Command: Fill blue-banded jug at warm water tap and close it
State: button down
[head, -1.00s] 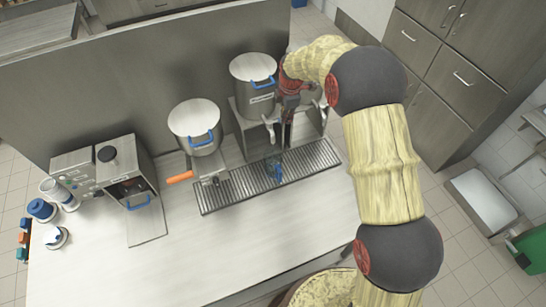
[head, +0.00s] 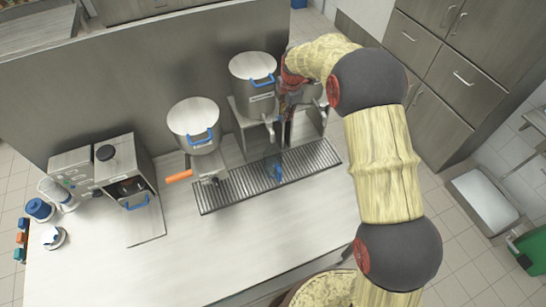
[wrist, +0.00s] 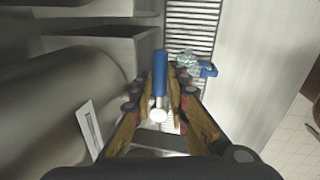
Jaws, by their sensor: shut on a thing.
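The jug (head: 277,172), with blue on it, stands on the drip grate (head: 235,188) below the taps. In the wrist view the jug (wrist: 187,59) looks clear, with a blue handle to its right; its fill level cannot be told. My gripper (head: 286,110) is up at the taps, above and behind the jug and apart from it. In the wrist view my gripper (wrist: 160,92) is shut on a blue tap lever (wrist: 160,72) with a pale round end below it. In the head view the lever is hidden by my gripper, and which tank it belongs to is unclear.
A tank (head: 253,85) with a blue lid handle stands left of my gripper; another tank (head: 306,90) is partly behind my arm. A lower pot (head: 194,125) and an orange handle (head: 179,177) are further left. The front counter is clear.

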jog(key=shift+w+a+r, duration=0.1)
jog(key=shift+w+r, duration=0.15)
jog(key=c, duration=2)
grip_release()
jog(key=shift+w+a+f, duration=0.1)
jog(key=shift+o, duration=1.3)
jog(key=shift+o, duration=0.4)
jog(key=shift+f, duration=0.15)
notch_tip(320, 180, up, 12)
jog(key=s+d, duration=0.1)
jog(key=s, duration=0.1)
jog(key=shift+s+d+f, duration=0.1)
